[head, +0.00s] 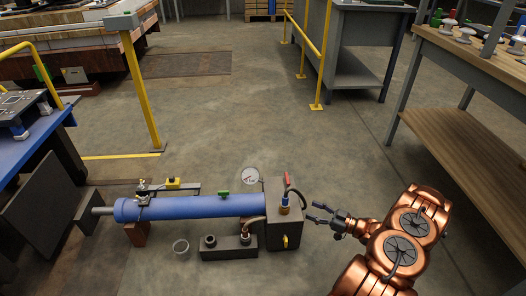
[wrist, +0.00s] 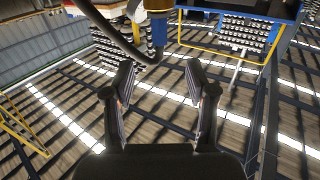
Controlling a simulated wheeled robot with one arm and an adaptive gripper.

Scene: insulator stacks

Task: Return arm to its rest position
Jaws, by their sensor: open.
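My copper-coloured arm (head: 395,240) reaches in from the lower right of the head view. My gripper (head: 318,212) is at its end, pointing left toward the grey block of a blue cylinder assembly. The gripper also shows in the wrist view (wrist: 160,85), where its two dark fingers stand apart with nothing between them. A blue fitting with a hose (wrist: 158,32) shows just beyond the fingertips at the top of the wrist view. Whether the fingertips touch anything cannot be told, but in the head view they look apart from the block.
The blue cylinder (head: 190,206) lies low on the left of my gripper, with a grey end block (head: 284,230) and a red-handled valve (head: 286,180). A wooden-topped workbench (head: 470,95) stands at the right. A yellow railing (head: 312,45) stands behind. The middle floor is clear.

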